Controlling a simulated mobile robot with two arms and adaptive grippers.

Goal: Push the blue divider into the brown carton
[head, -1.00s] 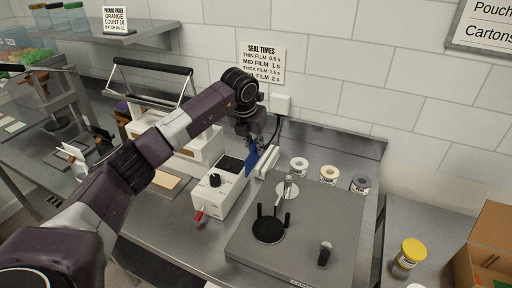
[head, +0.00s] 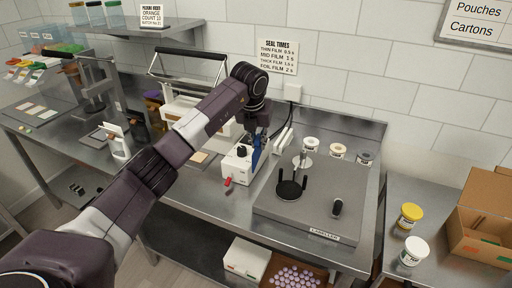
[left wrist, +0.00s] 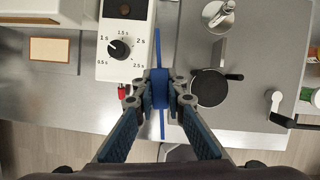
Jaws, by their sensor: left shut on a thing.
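My left gripper (head: 257,132) is shut on the blue divider (head: 257,154) beside the white sealer box with a dial. In the left wrist view the divider (left wrist: 161,48) shows nearly edge-on as a thin upright strip between the fingers of the gripper (left wrist: 161,88). The brown carton (head: 470,243) stands open on the right-hand table, cut by the right edge of the head view. Brown divider pieces show inside it. It is well away from the gripper. My right gripper is in neither view.
The white sealer box (head: 238,164) is close to the left of the divider. The grey labeller (head: 325,213) with black posts is to its right. A yellow-lidded jar (head: 409,217) and a white-lidded jar (head: 413,252) stand left of the carton. A gap separates the two tables.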

